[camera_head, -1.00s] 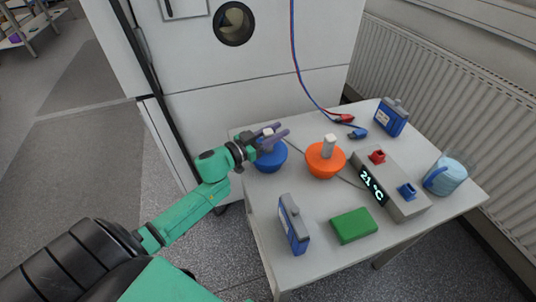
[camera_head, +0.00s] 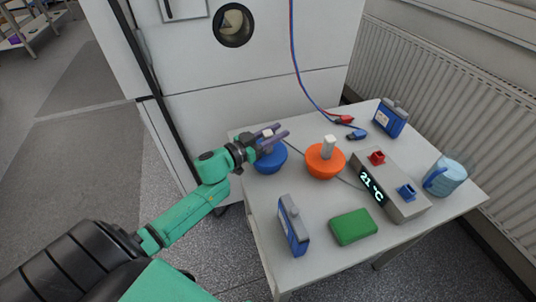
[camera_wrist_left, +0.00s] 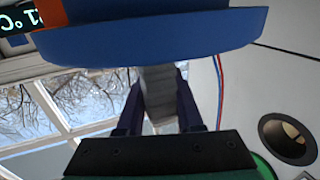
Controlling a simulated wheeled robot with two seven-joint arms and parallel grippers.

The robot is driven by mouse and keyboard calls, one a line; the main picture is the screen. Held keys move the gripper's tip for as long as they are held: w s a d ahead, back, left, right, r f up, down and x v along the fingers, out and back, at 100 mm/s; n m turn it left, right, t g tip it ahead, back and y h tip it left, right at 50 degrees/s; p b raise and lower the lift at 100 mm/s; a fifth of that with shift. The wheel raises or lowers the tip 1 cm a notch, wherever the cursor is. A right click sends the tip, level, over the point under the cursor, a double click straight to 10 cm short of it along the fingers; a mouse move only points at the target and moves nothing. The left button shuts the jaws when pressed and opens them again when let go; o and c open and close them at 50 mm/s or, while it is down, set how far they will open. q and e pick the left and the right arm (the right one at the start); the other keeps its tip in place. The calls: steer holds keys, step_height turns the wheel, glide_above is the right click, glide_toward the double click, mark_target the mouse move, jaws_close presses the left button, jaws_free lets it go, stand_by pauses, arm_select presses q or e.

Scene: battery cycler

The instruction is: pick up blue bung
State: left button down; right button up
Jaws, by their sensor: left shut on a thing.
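The blue bung (camera_head: 270,162) is a blue domed piece with a pale grip post, at the back left of the table. My left gripper (camera_head: 271,136) is shut on this post, with its purple fingers on either side of it. In the left wrist view the blue bung (camera_wrist_left: 150,40) spans the top, and its grey post (camera_wrist_left: 158,95) sits between the two fingers of my left gripper (camera_wrist_left: 159,104). I cannot tell whether the bung touches the table. My right gripper is not in view.
An orange bung (camera_head: 325,164) stands close to the right. The table (camera_head: 300,205) also holds a grey 21 °C box (camera_head: 390,187), a green block (camera_head: 353,227), blue packs (camera_head: 293,226) (camera_head: 390,119) and a jug (camera_head: 447,177). Red and blue leads hang behind. A white cabinet (camera_head: 255,95) stands behind.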

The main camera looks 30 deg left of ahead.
arm_select(q)
steer(key=shift+r, duration=0.1)
step_height(320, 180, up, 19)
steer(key=p, duration=0.3)
step_height(320, 180, up, 6)
steer(key=p, duration=0.6)
glide_above(276, 146)
